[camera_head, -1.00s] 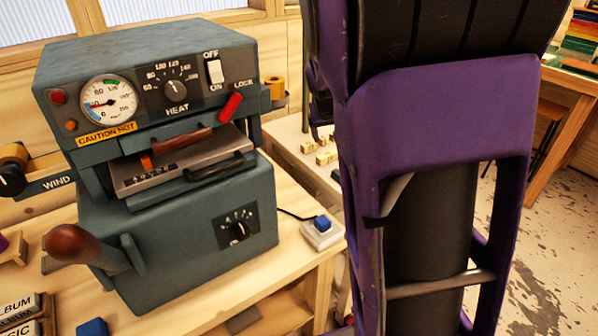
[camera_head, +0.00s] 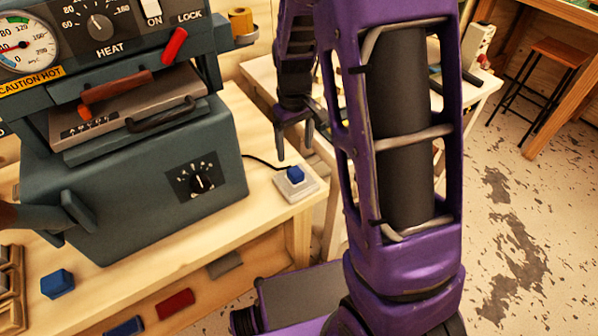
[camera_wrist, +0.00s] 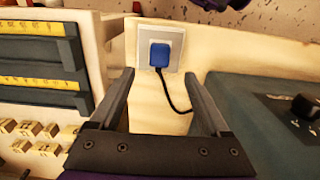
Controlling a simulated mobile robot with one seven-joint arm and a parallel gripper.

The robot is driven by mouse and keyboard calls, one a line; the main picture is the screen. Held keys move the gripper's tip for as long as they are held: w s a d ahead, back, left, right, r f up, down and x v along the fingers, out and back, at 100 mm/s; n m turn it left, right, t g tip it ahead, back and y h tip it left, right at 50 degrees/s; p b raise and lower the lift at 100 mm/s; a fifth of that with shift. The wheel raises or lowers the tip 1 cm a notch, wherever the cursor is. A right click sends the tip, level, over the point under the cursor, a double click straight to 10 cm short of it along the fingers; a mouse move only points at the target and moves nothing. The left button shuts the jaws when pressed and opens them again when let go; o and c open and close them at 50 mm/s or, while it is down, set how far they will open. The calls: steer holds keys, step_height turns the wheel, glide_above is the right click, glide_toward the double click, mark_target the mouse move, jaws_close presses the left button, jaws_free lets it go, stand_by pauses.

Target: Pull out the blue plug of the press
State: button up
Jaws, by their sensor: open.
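The blue plug (camera_head: 296,174) sits in a white socket plate (camera_head: 297,189) at the bench's front right corner, beside the press (camera_head: 130,165). A black cord runs from it towards the press. In the wrist view the plug (camera_wrist: 160,54) is seated on the socket plate (camera_wrist: 146,82), its cord (camera_wrist: 171,96) hanging towards my fingers. My gripper (camera_head: 294,140) is open and empty, pointing down just behind and above the plug. In the wrist view the plug lies beyond my fingertips (camera_wrist: 160,77), in line with the gap between them and not touched.
The press's dial face (camera_head: 200,183) is to the left of the plug. Another blue block (camera_head: 57,284) lies on the bench front. In the wrist view, dark trays with yellow scales (camera_wrist: 40,70) and several small brass blocks (camera_wrist: 38,140) are at left. A stool (camera_head: 545,75) stands far right.

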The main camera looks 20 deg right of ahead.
mark_target(295, 171)
step_height(295, 171, down, 7)
steer(key=b, duration=0.5)
steer(key=shift+f, duration=1)
steer(key=shift+c, duration=0.2)
stand_by(0.3)
jaws_close()
steer(key=shift+r, duration=0.1)
stand_by(0.3)
steer(key=shift+r+p, duration=2.3)
steer(key=shift+r, duration=0.65)
